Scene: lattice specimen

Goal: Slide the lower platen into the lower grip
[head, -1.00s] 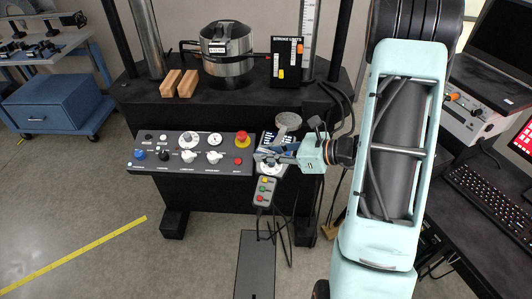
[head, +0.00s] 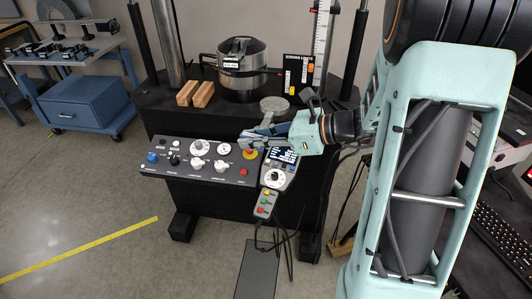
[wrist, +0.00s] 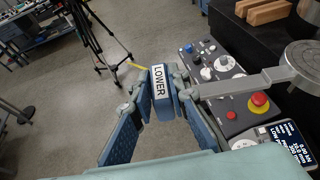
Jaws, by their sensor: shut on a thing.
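The lower platen is a grey round disc (head: 274,103) on an arm, held in my gripper (head: 262,133). In the wrist view the disc (wrist: 305,60) sticks out to the right of my gripper (wrist: 165,92). A small block marked LOWER (wrist: 159,82) sits between the blue fingertips, which are shut on the platen's stem end. The platen is in the air above the control panel, apart from the machine. A round metal fixture (head: 238,72) with a small label stands on the machine's black table; I cannot tell if it is the lower grip.
The control panel (head: 200,160) with knobs and a red stop button is below my gripper. A pendant (head: 274,178) hangs at its right. Two wooden blocks (head: 203,94) lie left of the fixture, and a black stroke-limits plate (head: 297,76) stands at its right.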

